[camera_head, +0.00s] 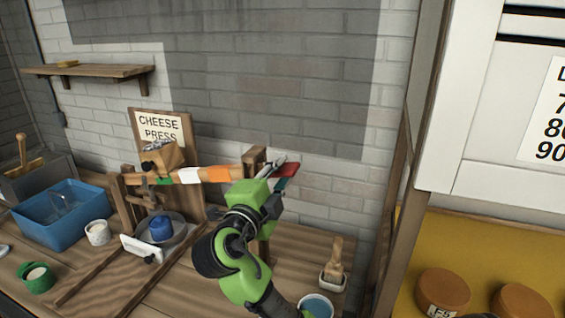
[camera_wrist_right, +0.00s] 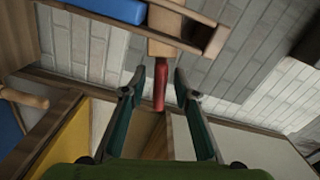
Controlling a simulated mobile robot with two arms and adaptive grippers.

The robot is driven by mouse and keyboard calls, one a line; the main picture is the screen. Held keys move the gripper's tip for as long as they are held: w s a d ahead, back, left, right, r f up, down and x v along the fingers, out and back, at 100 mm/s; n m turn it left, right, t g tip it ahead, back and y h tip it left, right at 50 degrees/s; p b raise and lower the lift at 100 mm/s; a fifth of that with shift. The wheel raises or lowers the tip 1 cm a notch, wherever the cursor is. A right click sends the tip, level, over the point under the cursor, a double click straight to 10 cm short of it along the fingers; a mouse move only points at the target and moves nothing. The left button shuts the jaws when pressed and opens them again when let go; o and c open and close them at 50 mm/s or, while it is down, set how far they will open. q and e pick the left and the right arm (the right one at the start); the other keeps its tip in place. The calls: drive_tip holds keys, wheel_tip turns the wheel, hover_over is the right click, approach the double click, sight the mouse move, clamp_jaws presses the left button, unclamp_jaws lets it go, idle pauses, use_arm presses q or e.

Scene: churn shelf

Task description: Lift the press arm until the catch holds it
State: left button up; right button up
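The press arm (camera_head: 190,175) is a wooden beam with green, white and orange bands. It lies about level beneath the "CHEESE PRESS" sign (camera_head: 160,128) and reaches a wooden post (camera_head: 254,156) on its right. Its red handle (camera_wrist_right: 159,84) shows between the fingers in the right wrist view. My right gripper (camera_wrist_right: 159,78) is open around the handle, with gaps on both sides. In the head view my right gripper (camera_head: 284,176) is at the handle end, just right of the post. I cannot make out the catch clearly. My left gripper is not in view.
A blue cylinder (camera_head: 161,229) sits in a grey pan under the arm. A blue tub (camera_head: 45,221), a white cup (camera_head: 98,233) and a green cup (camera_head: 37,277) stand left. A brush (camera_head: 334,262) and a blue-rimmed bowl (camera_head: 316,306) stand right. A shelf (camera_head: 90,72) hangs at upper left.

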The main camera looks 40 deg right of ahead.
drive_tip(key=shift+x, duration=0.85)
clamp_jaws()
drive_tip(key=shift+w+a+r+b, duration=0.2)
drive_tip(key=shift+r+b, duration=0.35)
drive_tip(key=shift+b, duration=0.45)
drive_tip(key=shift+w+r+n+b, duration=0.1)
drive_tip(key=shift+r+n+b, duration=0.2)
drive_tip(key=shift+r+b, duration=0.25)
drive_tip(key=shift+r, duration=0.25)
